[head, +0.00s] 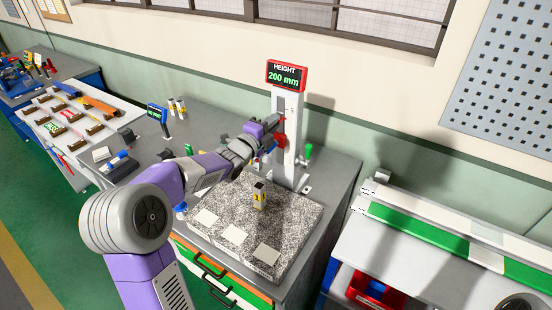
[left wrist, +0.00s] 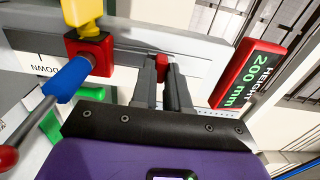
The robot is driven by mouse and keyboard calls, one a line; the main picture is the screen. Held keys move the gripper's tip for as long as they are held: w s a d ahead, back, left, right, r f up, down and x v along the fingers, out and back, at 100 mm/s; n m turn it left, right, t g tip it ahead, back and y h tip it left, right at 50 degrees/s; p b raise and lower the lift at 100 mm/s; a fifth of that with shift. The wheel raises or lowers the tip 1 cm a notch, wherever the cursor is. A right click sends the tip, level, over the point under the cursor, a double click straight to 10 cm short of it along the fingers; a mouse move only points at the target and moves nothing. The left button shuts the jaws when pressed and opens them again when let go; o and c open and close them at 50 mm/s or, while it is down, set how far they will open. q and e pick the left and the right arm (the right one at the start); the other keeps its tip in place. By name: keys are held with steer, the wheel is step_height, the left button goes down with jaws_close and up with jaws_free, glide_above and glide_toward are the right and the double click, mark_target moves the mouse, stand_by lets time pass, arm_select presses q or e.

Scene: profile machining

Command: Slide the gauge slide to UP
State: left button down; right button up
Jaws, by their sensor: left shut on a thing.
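The height gauge (head: 290,150) is a white upright column at the back of the granite plate, with a red-framed display (head: 286,75) reading HEIGHT 200 mm. The display also shows in the left wrist view (left wrist: 248,75). My left gripper (head: 276,122) reaches the upper part of the column. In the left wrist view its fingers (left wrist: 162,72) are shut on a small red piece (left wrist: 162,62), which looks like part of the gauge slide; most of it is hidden. A DOWN label (left wrist: 45,69) shows further along the column, away from the display. My right gripper is not in view.
A red block with yellow and blue parts (left wrist: 95,50) sits beside the fingers in the left wrist view. The granite plate (head: 240,215) carries pale tiles and a small yellow-and-black block (head: 259,195). A green knob (head: 308,150) stands right of the column.

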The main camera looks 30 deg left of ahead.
arm_select(q)
steer(key=shift+r+p, duration=0.35)
steer(key=shift+r, duration=0.7)
steer(key=shift+r, duration=0.6)
steer(key=c, duration=0.9)
jaws_free()
steer(key=shift+f, duration=0.1)
steer(key=shift+s, duration=0.1)
steer(key=shift+s+a+f+b, duration=0.15)
steer(key=shift+s+b, duration=0.2)
steer(key=shift+s, duration=0.9)
steer(key=shift+s+a+b, duration=0.1)
steer(key=shift+s+b, duration=0.25)
steer(key=shift+s, duration=1.35)
